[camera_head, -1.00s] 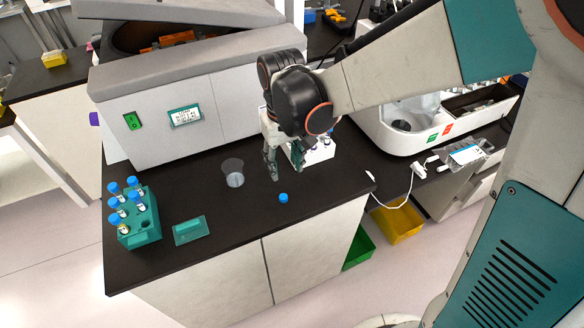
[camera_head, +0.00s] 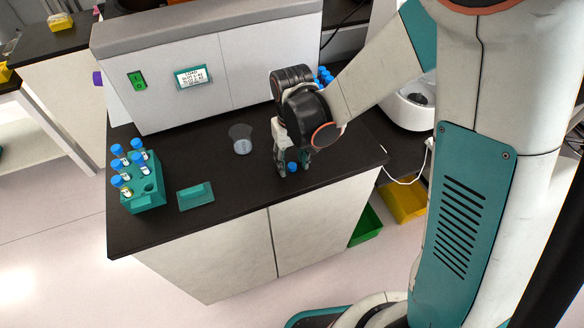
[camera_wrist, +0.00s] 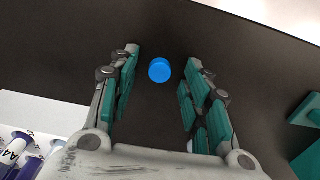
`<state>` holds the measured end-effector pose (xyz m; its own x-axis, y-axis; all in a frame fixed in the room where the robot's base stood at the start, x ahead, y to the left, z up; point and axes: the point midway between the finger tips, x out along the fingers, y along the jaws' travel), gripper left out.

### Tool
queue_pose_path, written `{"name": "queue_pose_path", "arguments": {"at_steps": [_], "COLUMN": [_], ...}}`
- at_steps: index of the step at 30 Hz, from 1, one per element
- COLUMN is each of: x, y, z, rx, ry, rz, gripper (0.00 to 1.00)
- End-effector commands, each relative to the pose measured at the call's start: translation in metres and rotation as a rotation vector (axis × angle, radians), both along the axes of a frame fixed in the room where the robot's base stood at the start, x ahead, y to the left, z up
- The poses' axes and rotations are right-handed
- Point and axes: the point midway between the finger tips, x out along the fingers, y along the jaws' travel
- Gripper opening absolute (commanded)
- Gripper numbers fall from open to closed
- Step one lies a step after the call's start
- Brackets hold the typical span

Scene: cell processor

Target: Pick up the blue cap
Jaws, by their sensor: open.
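The small blue cap (camera_head: 292,167) lies on the black bench top near its front edge. In the head view, my gripper (camera_head: 293,171) is right at the cap, fingers pointing down. In the wrist view, the cap (camera_wrist: 160,70) shows between the tips of my open gripper (camera_wrist: 160,68), with a gap to each finger. Nothing is held. I cannot tell exactly how high the fingertips are above the bench.
A clear cup (camera_head: 241,139) stands left of my gripper. A teal rack (camera_head: 146,196) with several blue-capped tubes and a teal tray (camera_head: 196,196) are further left. A white rack (camera_wrist: 45,110) shows at lower left in the wrist view. A large machine (camera_head: 215,85) stands behind.

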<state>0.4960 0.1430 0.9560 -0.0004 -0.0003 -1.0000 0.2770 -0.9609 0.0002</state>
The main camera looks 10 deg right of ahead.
Motion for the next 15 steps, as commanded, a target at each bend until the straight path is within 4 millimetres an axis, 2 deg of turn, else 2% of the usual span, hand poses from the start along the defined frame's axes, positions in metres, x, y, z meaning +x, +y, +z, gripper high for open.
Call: {"name": "queue_pose_path", "arguments": {"at_steps": [7, 15], "x": [-0.0001, -0.0001], "y": [-0.0002, -0.0002], "z": [-0.0036, -0.0035], "rx": [0.0, 0.0], "ry": [0.0, 0.0], "rz": [0.0, -0.001], "gripper": [0.44, 0.16]}}
